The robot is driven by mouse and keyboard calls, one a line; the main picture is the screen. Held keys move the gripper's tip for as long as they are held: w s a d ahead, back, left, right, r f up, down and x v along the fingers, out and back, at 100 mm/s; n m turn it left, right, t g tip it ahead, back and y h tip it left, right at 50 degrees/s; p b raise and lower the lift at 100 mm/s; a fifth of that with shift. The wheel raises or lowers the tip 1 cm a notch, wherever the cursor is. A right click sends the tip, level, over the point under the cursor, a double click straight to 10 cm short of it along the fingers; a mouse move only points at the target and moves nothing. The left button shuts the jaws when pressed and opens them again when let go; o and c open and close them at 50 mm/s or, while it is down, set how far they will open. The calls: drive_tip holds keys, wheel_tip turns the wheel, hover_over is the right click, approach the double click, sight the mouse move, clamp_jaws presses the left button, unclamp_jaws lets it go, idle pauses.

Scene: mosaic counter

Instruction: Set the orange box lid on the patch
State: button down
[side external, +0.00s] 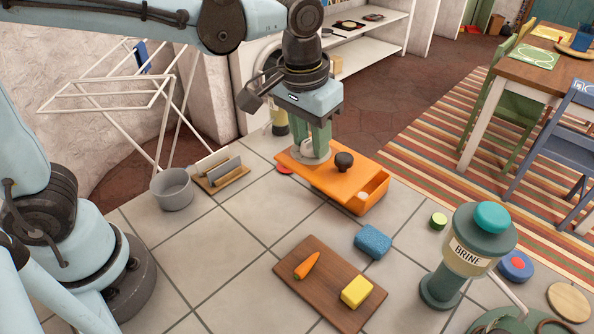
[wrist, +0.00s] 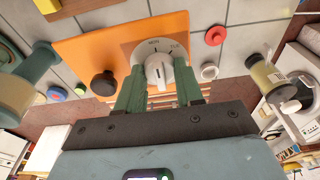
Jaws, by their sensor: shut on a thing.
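A flat orange box lid (side external: 322,176) with a dark round knob (side external: 344,161) lies over an orange box (side external: 377,196), whose right end shows open with something pale inside. A grey-white dial (wrist: 155,66) on a brown square stands on the orange top in the wrist view, and the dark knob (wrist: 103,83) is beside it. My gripper (side external: 319,148) points down at the lid's rear; its green fingers (wrist: 157,92) are shut on the dial's grip.
A grey pot (side external: 172,189) and a wooden rack (side external: 222,173) stand left. A cutting board (side external: 322,290) with a carrot and yellow block, a blue sponge (side external: 372,241) and a BRINE dispenser (side external: 467,250) stand in front. A yellow bottle (wrist: 268,80) is behind.

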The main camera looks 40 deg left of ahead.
drive_tip(key=s+a+f, duration=0.5)
drive_tip(key=s+a, duration=0.2)
drive_tip(key=a, duration=0.3)
drive_tip(key=shift+f, duration=3.45)
drive_tip(key=shift+f, duration=0.95)
drive_tip(key=c, duration=0.6)
unclamp_jaws()
drive_tip(key=shift+c, duration=0.2)
drive_tip(key=shift+r, duration=0.1)
wheel_tip(320, 180, up, 7)
